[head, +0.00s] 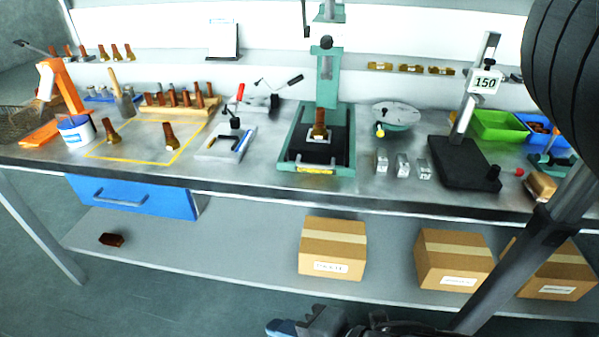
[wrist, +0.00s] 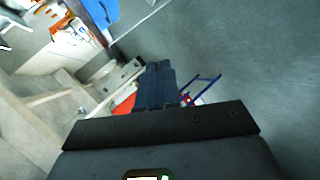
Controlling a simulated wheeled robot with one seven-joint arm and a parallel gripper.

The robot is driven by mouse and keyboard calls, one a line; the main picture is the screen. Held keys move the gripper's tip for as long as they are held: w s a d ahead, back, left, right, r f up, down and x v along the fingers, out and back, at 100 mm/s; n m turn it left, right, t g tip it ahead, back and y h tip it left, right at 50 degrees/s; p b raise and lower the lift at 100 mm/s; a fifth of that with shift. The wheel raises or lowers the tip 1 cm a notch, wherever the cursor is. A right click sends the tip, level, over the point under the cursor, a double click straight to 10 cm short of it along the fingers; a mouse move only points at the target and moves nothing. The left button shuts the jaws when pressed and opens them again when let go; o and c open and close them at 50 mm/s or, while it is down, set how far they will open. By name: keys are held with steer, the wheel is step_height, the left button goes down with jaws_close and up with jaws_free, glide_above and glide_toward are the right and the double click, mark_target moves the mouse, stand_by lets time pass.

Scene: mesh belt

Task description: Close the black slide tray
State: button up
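The black slide tray (head: 339,146) lies in the green base frame of the press (head: 285,157) at the middle of the bench. It reaches forward from under the press column toward the bench's front edge. A brown-and-brass part (head: 320,122) stands upright in a pale square holder on it. A yellow label marks the front of the base. My gripper (head: 290,327) is low at the bottom of the head view, in front of the bench and well apart from the tray. In the wrist view its dark blue fingers (wrist: 156,84) are together with nothing visible between them. The tray does not show there.
A white tool tray (head: 226,143) stands left of the press, and small metal blocks (head: 401,165) stand right. A black gauge stand (head: 463,165) is farther right. A blue drawer (head: 140,198) hangs under the bench. Cardboard boxes (head: 332,248) sit on the lower shelf.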

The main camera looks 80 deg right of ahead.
steer(key=w+d+n+g+h, duration=0.1)
steer(key=w+d+n+h, duration=0.2)
steer(key=w+d+n, duration=0.1)
steer(key=d, duration=0.1)
steer(key=shift+d+g+h, duration=0.1)
steer(key=shift+g+h, duration=0.3)
jaws_close()
steer(key=n+g+h, duration=0.4)
steer(key=g+h, duration=0.5)
glide_toward(301, 165)
steer(key=d, duration=0.3)
steer(key=d+f, duration=0.1)
steer(key=d, duration=0.2)
steer(key=shift+w+d+f, duration=0.2)
steer(key=shift+d+f, duration=0.05)
steer(key=shift+d, duration=0.1)
